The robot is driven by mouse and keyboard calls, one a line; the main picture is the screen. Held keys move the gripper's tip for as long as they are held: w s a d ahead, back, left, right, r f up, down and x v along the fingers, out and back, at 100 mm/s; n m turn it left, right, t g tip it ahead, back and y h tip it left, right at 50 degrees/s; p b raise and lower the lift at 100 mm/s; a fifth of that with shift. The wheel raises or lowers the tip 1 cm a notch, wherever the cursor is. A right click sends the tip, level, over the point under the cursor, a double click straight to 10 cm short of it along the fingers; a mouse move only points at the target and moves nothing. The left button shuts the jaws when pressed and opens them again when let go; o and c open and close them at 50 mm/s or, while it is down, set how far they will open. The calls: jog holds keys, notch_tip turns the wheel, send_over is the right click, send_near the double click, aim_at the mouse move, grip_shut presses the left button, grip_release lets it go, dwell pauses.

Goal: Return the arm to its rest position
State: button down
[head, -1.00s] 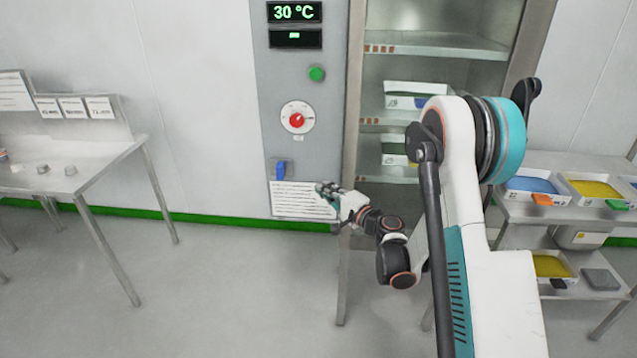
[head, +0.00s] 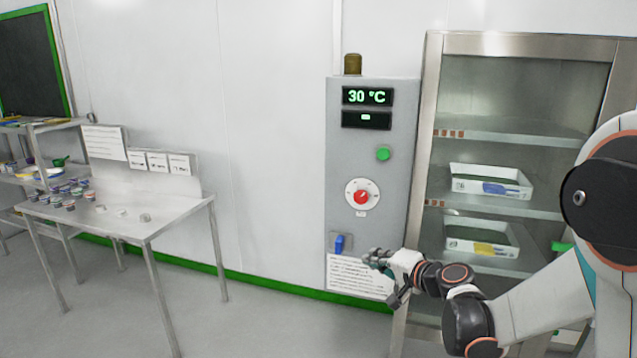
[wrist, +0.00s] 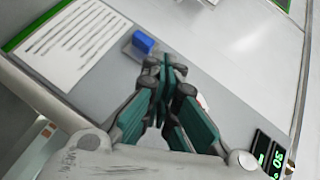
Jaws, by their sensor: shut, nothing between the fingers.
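My gripper (head: 380,262) is in front of the lower part of the grey control panel (head: 372,150), near the blue switch (head: 339,243). In the wrist view my gripper (wrist: 166,75) is shut with nothing between its fingers. The blue switch (wrist: 143,43) lies just beyond the fingertips, and I see a gap between them in that view. My arm reaches in from the right side of the head view, bent at the elbow. The display on the panel (head: 367,96) reads 30 °C.
A glass-fronted cabinet (head: 432,120) with trays on shelves stands right of the panel, behind my arm. A steel table (head: 170,215) with small cups stands at the left. A printed sheet (head: 345,277) is below the switch. The floor between table and panel is clear.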

jog(key=s+a+r+n+g+h, duration=0.1)
jog(key=s+r+n+g+h, duration=0.1)
jog(key=s, duration=0.6)
jog(key=s+r+n+g+h, duration=0.1)
jog(key=s+r+n, duration=0.15)
jog(key=s, duration=0.55)
jog(key=s+d+f+n+g+h, duration=0.1)
jog(key=s+d+h, duration=0.1)
jog(key=s, duration=0.7)
jog(key=s+d+f+n+g+h, duration=0.1)
jog(key=s+d, duration=0.3)
jog(key=s, duration=0.6)
jog(key=shift+n+g+h, duration=0.3)
jog(key=shift+n+h, duration=0.45)
jog(key=shift+h, duration=0.15)
